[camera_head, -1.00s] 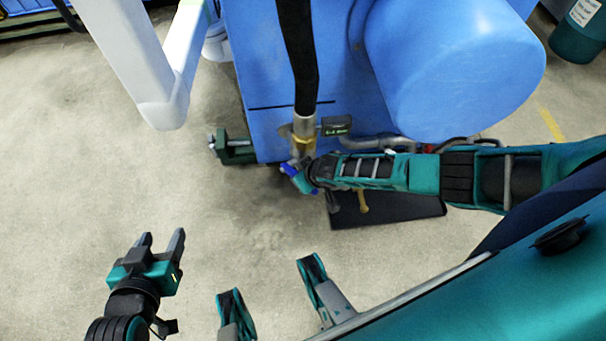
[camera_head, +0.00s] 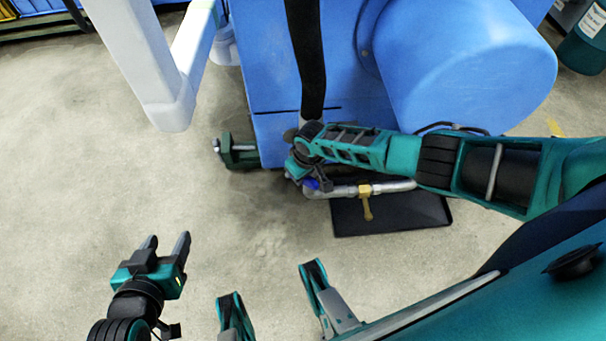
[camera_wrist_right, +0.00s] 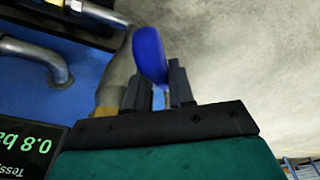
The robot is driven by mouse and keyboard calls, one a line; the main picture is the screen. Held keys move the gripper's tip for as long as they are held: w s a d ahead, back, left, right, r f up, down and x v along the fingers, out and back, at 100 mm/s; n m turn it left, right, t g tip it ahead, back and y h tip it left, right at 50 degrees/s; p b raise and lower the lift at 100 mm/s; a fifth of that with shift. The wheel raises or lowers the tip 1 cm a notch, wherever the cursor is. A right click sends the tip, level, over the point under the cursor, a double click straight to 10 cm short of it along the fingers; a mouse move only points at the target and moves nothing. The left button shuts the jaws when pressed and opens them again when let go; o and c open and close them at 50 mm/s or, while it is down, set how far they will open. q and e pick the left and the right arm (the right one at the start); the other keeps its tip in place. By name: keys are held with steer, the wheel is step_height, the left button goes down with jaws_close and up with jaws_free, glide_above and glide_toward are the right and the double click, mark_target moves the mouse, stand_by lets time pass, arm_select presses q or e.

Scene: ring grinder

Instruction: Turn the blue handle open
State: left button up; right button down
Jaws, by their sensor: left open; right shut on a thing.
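The blue handle (camera_wrist_right: 149,55) stands between the two fingers of my right gripper (camera_wrist_right: 159,85) in the right wrist view. The gripper is shut on it. A grey metal pipe (camera_wrist_right: 115,80) runs close beside the handle. In the head view a small part of the blue handle (camera_head: 312,184) shows below my right gripper (camera_head: 300,172), at the lower front of the blue machine (camera_head: 275,70). My right wrist hides most of the handle and its valve there. My left gripper (camera_head: 168,248) is open and empty above the floor at the lower left.
A black hose (camera_head: 306,60) runs down the machine. A green foot (camera_head: 238,150) juts out at the machine's corner. A digital display (camera_wrist_right: 30,150) is close by. The floor at left is clear.

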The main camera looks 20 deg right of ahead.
steer(key=c, duration=1)
jaws_free()
steer(key=shift+c, duration=0.2)
steer(key=shift+r+p, duration=0.45)
steer(key=shift+r, duration=0.05)
step_height(320, 180, up, 12)
steer(key=s+p, duration=0.2)
steer(key=p, duration=0.4)
steer(key=shift+d+f+p, duration=0.15)
steer(key=shift+d+p, duration=0.2)
steer(key=shift+p, duration=0.05)
